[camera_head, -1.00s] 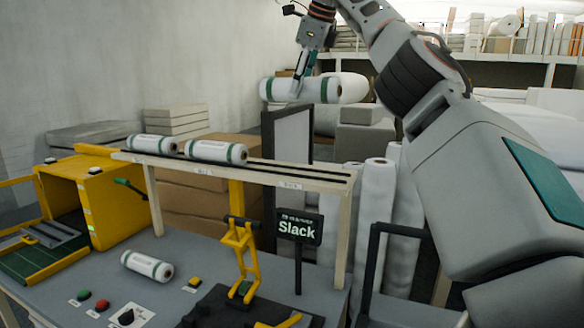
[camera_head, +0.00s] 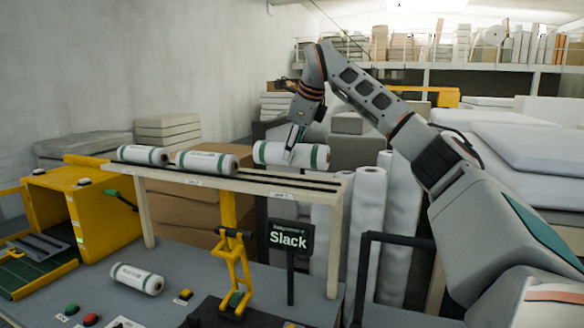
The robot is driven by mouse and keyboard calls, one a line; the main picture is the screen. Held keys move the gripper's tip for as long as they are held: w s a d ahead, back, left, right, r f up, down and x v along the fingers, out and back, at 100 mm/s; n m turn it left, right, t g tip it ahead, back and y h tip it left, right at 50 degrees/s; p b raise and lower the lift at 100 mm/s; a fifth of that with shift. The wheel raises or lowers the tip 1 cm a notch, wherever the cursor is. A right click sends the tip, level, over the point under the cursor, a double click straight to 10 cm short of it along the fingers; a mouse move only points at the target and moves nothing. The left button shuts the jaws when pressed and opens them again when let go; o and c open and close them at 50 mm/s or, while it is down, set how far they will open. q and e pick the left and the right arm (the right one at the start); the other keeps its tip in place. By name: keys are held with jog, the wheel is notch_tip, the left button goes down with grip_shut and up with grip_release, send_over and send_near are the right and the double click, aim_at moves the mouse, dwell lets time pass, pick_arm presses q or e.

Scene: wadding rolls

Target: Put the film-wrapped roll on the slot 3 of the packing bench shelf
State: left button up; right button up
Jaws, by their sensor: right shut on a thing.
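My right gripper (camera_head: 294,140) reaches down from above, shut on a white film-wrapped roll (camera_head: 270,152) with green bands near its ends. The two other rolls, one at the left (camera_head: 143,155) and one in the middle (camera_head: 207,162), lie on the shelf. The gripper's far finger is hidden. My left gripper is not in view.
Another banded roll (camera_head: 137,278) lies on the bench top below the shelf. A yellow machine (camera_head: 100,215) stands at left. Tall white rolls (camera_head: 368,215) stand behind at right.

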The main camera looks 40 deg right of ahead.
aim_at(292, 166)
notch_tip(292, 166, down, 4)
jog(key=shift+f, duration=0.5)
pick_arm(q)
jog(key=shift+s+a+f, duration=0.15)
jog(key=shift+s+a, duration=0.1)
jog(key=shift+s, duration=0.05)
pick_arm(e)
jog(key=shift+a, duration=0.1)
jog(key=o, duration=1.2)
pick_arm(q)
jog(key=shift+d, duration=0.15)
